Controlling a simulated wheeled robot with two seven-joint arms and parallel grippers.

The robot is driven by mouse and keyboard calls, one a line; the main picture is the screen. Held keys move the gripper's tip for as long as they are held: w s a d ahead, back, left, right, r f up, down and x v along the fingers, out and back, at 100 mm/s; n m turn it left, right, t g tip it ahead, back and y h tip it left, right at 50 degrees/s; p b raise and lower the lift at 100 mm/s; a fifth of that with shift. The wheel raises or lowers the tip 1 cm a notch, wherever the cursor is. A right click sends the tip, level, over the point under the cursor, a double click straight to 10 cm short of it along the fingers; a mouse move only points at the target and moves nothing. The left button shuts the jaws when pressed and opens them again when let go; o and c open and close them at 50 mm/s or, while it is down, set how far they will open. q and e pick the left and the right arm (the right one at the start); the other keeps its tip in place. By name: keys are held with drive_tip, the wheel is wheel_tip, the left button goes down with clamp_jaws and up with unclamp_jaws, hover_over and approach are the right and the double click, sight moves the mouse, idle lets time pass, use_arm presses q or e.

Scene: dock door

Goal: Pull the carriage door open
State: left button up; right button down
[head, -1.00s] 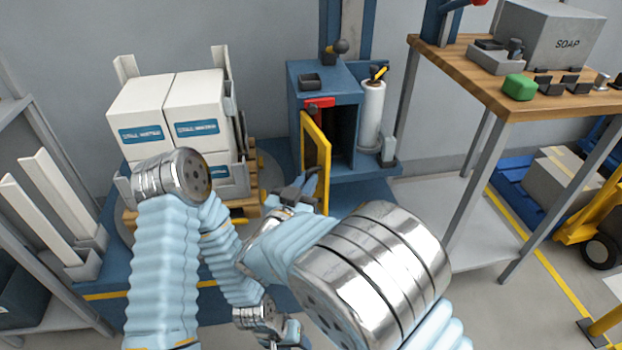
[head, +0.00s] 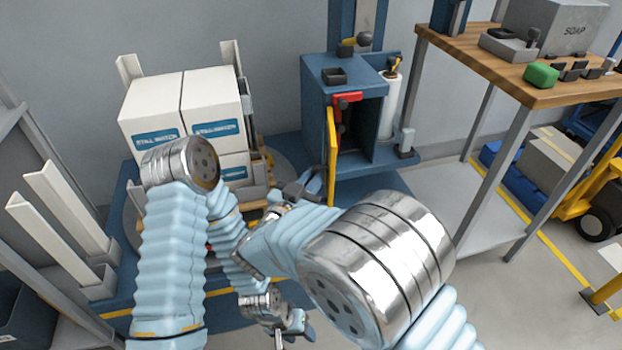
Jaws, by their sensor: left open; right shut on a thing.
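The carriage door (head: 332,158) is a yellow-edged panel on the front left of the blue carriage (head: 318,100). It stands open, seen nearly edge-on, and the dark inside shows to its right. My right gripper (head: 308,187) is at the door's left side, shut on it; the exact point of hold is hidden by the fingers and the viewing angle. My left gripper (head: 292,336) is low at the bottom centre, open and empty, well apart from the door.
White boxes (head: 152,105) stand on a pallet left of the carriage. A white roll (head: 390,98) stands on its right side. A wooden-topped bench (head: 470,52) is farther right, and a grey rack (head: 50,135) is at the far left.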

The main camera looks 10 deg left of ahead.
drive_tip(key=shift+w+r, duration=0.1)
drive_tip(key=shift+r, duration=0.05)
drive_tip(key=c, duration=1.2)
unclamp_jaws()
drive_tip(key=shift+a, duration=0.1)
drive_tip(key=shift+o, duration=0.2)
drive_tip(key=shift+f, duration=0.2)
